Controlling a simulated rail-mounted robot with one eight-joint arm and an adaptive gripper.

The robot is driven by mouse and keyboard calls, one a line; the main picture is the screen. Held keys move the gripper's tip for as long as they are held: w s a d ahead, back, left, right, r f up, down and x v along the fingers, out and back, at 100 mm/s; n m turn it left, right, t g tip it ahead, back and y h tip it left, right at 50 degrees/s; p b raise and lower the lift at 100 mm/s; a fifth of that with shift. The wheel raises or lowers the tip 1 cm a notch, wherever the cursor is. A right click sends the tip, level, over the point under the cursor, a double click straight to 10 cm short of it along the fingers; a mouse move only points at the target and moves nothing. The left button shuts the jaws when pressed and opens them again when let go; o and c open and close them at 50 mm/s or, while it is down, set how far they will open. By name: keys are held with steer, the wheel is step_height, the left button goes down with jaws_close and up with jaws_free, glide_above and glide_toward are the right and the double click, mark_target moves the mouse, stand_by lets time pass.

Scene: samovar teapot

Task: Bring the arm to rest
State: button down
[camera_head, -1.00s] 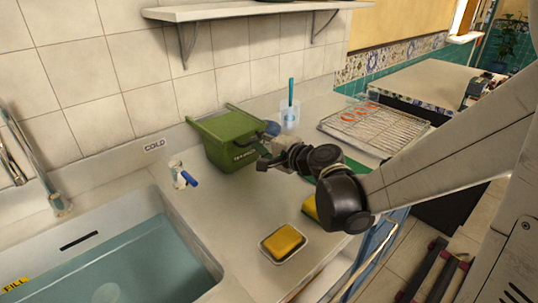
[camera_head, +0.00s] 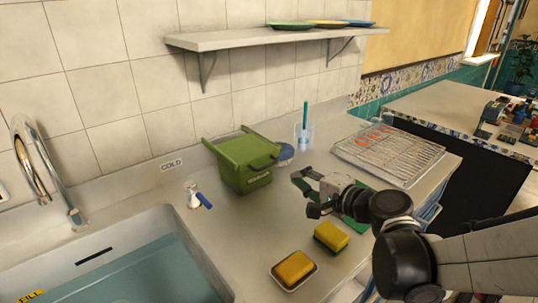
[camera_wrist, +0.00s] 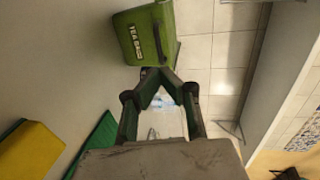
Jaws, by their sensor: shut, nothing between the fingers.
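My gripper (camera_head: 306,190) is above the counter to the right of the green bin, with its fingers pointing left in the head view. In the wrist view its two fingers (camera_wrist: 159,73) bend inward and meet at the tips, with nothing held between them. The arm reaches in from the lower right. The green bin (camera_head: 245,172) stands upright on the counter, apart from the gripper. In the wrist view the bin (camera_wrist: 143,36) appears beyond the fingertips, with lettering on its side.
A yellow sponge (camera_head: 331,236) lies below the gripper, and another sits in a dish (camera_head: 290,286). A cup with a teal stick (camera_head: 304,130) and a wire rack (camera_head: 388,155) stand behind. A water-filled sink (camera_head: 130,275) is at left; a shelf (camera_head: 270,38) hangs above.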

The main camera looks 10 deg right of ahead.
steer(key=s+d+n+g+h, duration=0.1)
steer(key=s+n+g+h, duration=0.2)
steer(key=s+n, duration=0.3)
steer(key=s+d+n+g+h+p, duration=0.1)
steer(key=s+n, duration=0.5)
steer(key=s, duration=0.6)
steer(key=d+g+h, duration=0.1)
steer(key=g+h, duration=0.1)
steer(key=h, duration=0.1)
steer(key=shift+d+f+g+h+p, duration=0.3)
